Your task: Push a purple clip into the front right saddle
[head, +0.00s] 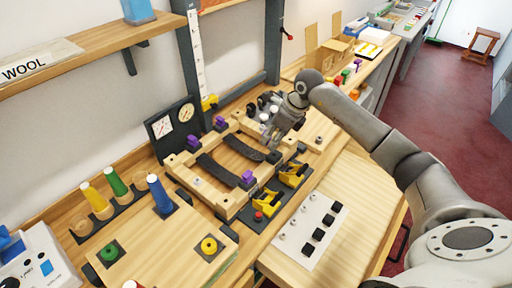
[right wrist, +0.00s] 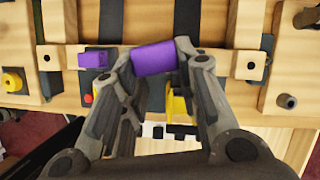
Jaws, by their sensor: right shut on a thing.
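My right gripper (right wrist: 154,60) is shut on a purple clip (right wrist: 154,57), with one finger at each end of it. In the head view the right gripper (head: 273,139) is over the right part of the wooden frame (head: 207,205), and the held clip cannot be made out. In the wrist view the clip is over the frame's rail (right wrist: 220,62); whether it touches cannot be told. The front right saddle is not clearly visible. Another purple clip (head: 247,177) sits on the front rail, also left of the held one in the wrist view (right wrist: 95,59). My left gripper is not in view.
Two purple clips (head: 193,141) (head: 220,122) sit along the back rail. Dark straps (head: 217,171) cross the frame. Yellow toggle clamps (head: 266,200) stand in front. A white panel with black squares (head: 312,228) lies nearer. Dials (head: 171,125) stand behind.

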